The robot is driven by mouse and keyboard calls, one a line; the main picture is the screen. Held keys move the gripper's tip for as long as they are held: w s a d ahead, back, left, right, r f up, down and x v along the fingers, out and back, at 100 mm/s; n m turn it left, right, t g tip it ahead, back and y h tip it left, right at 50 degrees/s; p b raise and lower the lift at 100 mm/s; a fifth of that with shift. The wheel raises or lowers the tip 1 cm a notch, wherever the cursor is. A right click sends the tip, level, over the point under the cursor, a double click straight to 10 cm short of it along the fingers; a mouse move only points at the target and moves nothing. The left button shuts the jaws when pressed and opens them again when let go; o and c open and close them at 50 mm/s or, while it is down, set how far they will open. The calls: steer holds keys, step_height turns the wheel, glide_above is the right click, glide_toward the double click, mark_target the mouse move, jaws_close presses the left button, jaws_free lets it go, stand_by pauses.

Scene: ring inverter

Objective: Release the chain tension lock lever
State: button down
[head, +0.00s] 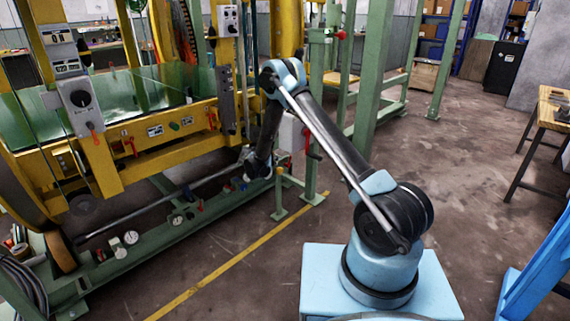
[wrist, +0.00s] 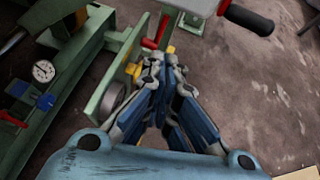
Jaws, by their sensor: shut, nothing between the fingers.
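My gripper (wrist: 162,62) is shut and empty in the wrist view, with its fingertips together beside the green machine frame. A red lever (wrist: 160,30) stands just beyond the fingertips; I cannot tell whether they touch it. A black-handled crank (wrist: 248,18) with a red part lies to the upper right, apart from my gripper. The crank also shows in the head view (head: 312,146), right of my gripper (head: 246,163), which is small and low against the machine. No label tells which one is the chain tension lock lever.
The yellow and green machine (head: 165,140) fills the left. A dial gauge (wrist: 43,71) and a blue valve (wrist: 45,102) sit on its base rail. A green post (head: 372,75) stands behind my arm. The floor right of the yellow line (head: 235,258) is mostly clear.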

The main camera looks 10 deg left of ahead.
steer(key=shift+w+d+r+x, duration=0.1)
steer(key=shift+r+x, duration=0.05)
steer(key=shift+x, duration=2.15)
steer(key=shift+w+d+r+x, duration=0.1)
steer(key=shift+r+x, duration=0.1)
steer(key=shift+x, duration=2.1)
steer(key=shift+r+x, duration=0.15)
steer(key=shift+x, duration=2.15)
steer(key=shift+w+d+r, duration=0.3)
steer(key=shift+w+d, duration=0.2)
steer(key=shift+w, duration=0.15)
steer(key=shift+s, duration=0.1)
steer(key=v, duration=1.3)
steer(key=shift+r, duration=0.55)
